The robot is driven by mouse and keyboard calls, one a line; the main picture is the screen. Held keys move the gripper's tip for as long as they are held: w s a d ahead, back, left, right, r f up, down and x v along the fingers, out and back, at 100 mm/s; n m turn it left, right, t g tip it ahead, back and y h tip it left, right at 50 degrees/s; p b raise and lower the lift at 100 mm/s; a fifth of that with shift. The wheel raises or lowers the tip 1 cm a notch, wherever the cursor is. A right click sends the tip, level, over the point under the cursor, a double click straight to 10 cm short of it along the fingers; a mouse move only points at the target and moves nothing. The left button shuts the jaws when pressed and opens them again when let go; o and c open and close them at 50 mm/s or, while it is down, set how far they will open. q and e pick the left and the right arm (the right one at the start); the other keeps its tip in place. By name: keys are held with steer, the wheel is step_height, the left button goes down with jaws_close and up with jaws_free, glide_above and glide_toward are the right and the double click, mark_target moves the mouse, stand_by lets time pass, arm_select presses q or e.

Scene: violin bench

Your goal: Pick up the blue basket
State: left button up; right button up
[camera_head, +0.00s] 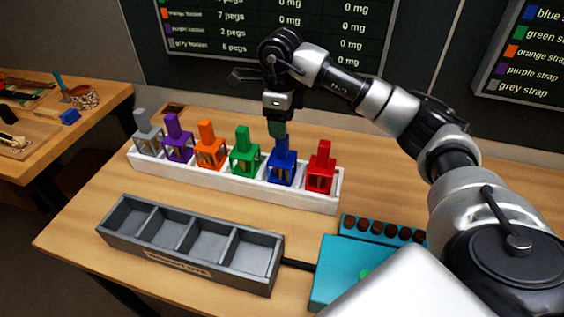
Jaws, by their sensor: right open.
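The blue basket (281,171) stands upright in the white rack (256,189), between the green basket (244,161) and the red basket (320,177). Its upright handle points up toward my right gripper. My right gripper (277,130) is open and points down right over the blue basket, its fingertips at the top of the handle. I cannot tell whether the fingers straddle the handle or are just above it. My left gripper is not in view.
Orange (210,156), purple (178,149) and grey (147,142) baskets fill the rack's left part. An empty dark grey compartment tray (190,245) lies in front. A teal block (345,262) with round dark pegs is at the right front. Boards with lists hang behind.

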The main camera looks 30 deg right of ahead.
mark_target(282, 144)
steer(key=shift+f, duration=0.7)
steer(key=f, duration=0.1)
steer(key=f+p, duration=0.1)
steer(key=f, duration=0.2)
steer(key=shift+s+f, duration=0.25)
steer(key=shift+f, duration=0.35)
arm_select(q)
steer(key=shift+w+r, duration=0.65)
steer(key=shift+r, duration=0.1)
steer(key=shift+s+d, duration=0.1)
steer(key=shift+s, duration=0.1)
arm_select(e)
jaws_close()
